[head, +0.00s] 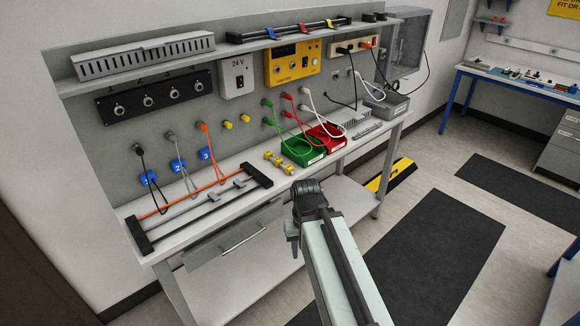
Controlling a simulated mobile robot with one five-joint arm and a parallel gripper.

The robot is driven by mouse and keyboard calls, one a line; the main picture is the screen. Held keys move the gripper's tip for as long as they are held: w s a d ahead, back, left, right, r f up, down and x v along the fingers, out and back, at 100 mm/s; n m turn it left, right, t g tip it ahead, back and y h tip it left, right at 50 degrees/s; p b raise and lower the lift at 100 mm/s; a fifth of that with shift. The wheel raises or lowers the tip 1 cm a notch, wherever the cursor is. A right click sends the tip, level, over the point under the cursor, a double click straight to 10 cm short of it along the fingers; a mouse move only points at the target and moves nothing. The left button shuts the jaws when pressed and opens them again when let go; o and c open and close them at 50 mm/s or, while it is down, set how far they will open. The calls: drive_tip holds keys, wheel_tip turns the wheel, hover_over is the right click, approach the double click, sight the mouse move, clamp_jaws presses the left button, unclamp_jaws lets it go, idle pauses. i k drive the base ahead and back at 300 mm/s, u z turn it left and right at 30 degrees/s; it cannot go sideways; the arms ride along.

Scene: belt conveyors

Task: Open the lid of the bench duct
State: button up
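Two grey slotted ducts are in the head view, and I cannot tell which one is the bench duct. A long slotted duct (145,56) lies on the upper shelf at the left, and its top looks covered. A smaller slotted grey piece (347,119) lies on the bench top at the right, behind a flat grey strip (367,130). My gripper (307,188) is dark and stands in front of the bench's front edge, apart from both. Its fingers are not clear enough to show whether they are open or shut.
A black-ended frame with rods (200,206) lies on the bench (228,226) at the left. Yellow pieces (279,161), a green bin (303,150), a red bin (327,137) and a grey bin (390,104) stand farther right. Cables hang above.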

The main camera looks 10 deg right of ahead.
sight(344, 117)
drive_tip(key=u, duration=2.15)
drive_tip(key=k, duration=1)
drive_tip(key=z, duration=1.65)
drive_tip(key=i, duration=1)
drive_tip(key=u, duration=0.05)
